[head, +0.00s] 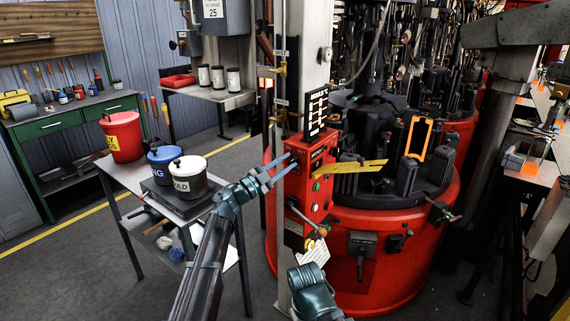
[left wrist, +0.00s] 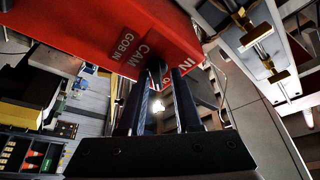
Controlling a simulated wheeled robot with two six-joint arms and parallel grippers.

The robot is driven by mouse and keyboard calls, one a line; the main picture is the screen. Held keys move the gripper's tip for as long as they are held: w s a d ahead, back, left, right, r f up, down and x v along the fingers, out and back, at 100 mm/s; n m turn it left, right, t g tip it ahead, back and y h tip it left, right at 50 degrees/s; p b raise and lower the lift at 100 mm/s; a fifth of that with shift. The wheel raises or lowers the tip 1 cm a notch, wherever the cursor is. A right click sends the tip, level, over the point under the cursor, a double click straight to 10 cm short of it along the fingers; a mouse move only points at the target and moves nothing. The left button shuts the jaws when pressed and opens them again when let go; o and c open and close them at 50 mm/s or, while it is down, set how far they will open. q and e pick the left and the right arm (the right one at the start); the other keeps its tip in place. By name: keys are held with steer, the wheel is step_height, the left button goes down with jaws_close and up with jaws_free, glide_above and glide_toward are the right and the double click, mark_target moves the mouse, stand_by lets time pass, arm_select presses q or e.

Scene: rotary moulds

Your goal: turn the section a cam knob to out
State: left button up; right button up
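The red control box (head: 318,188) stands on the front of the near red machine. My left gripper (head: 287,163) reaches its left side, with two pale blue fingers visibly apart. In the left wrist view, the red panel (left wrist: 95,22) carries the words CAM, GOB IN and IN. A small dark part, seemingly the cam knob (left wrist: 156,66), shows at the panel's edge between the tips of my left gripper (left wrist: 158,78). I cannot tell whether the fingers touch it, nor its setting.
A grey post (head: 298,90) rises behind the box. The red machine base (head: 400,250) lies to the right. A small table (head: 120,172) at left holds a red bucket (head: 122,137), a blue pot (head: 165,165) and a white pot (head: 190,182). A white tag (head: 314,252) hangs below the box.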

arm_select(q)
steer(key=shift+w+d+f, duration=0.1)
steer(key=shift+d+f, duration=0.1)
steer(key=shift+d, duration=0.15)
steer(key=shift+d, duration=0.1)
steer(key=shift+a, duration=0.2)
steer(key=b+v, duration=0.3)
steer(key=v, duration=1)
steer(key=shift+s+a+b, duration=0.3)
steer(key=shift+b, duration=0.05)
